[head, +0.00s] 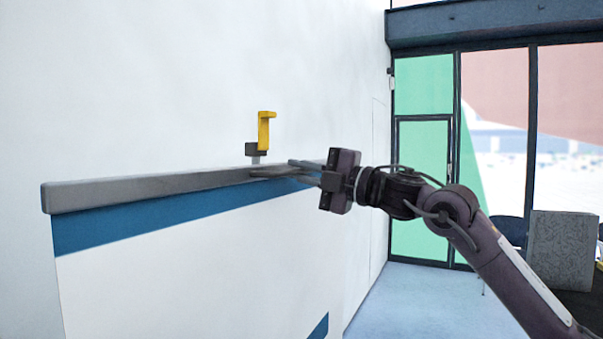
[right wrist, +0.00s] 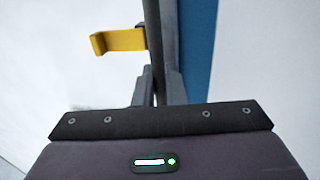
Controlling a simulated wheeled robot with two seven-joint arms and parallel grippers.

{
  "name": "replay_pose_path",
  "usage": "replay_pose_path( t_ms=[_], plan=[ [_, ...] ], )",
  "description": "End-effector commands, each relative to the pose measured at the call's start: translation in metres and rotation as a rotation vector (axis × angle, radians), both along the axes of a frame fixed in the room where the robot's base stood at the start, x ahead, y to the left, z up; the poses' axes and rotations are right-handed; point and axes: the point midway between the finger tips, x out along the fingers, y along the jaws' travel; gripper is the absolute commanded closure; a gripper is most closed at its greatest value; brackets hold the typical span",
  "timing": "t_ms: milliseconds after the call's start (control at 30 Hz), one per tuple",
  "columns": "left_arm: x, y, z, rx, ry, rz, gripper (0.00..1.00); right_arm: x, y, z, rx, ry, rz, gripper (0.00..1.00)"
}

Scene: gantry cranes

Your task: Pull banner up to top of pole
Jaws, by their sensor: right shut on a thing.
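The banner (head: 190,265) is white with a blue band and hangs from a grey top bar (head: 130,190) against a white wall. A yellow hook (head: 264,130) with a dark block under it stands on a short stub just above the bar. The rest of any pole is hidden behind the banner. My right gripper (head: 285,171) comes from the right and is shut on the grey bar, just right of the hook. In the right wrist view the bar (right wrist: 168,40) runs up from between the fingers, with the yellow hook (right wrist: 118,41) to its left. My left gripper is not in view.
A glass door and window frame (head: 457,130) stands at the right back. A grey patterned chair or panel (head: 563,248) is at the right edge. The pale blue floor (head: 420,300) between them and the banner looks clear.

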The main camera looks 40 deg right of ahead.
Motion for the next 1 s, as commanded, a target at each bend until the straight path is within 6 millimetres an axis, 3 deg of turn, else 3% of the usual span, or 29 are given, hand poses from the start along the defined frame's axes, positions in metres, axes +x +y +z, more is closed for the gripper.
replay_pose_path(
  t_ms=[33,67,100,500,667,1000],
  plan=[
    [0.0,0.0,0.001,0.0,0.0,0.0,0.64,-0.004,-0.003,0.011,0.005,-0.026,-0.008,1.0],
    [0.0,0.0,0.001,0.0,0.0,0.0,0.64,-0.004,-0.003,0.012,0.005,-0.027,-0.008,0.87],
    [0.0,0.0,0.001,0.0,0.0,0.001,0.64,-0.004,-0.003,0.012,0.005,-0.027,-0.008,0.84],
    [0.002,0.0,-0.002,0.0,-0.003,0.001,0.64,-0.005,-0.003,0.008,0.004,-0.023,-0.006,0.84],
    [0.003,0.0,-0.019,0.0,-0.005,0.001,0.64,-0.016,-0.008,0.001,0.005,-0.025,-0.006,0.84],
    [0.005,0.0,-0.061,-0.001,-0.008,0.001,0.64,-0.06,-0.027,-0.009,0.005,-0.022,-0.005,0.84]
  ],
)
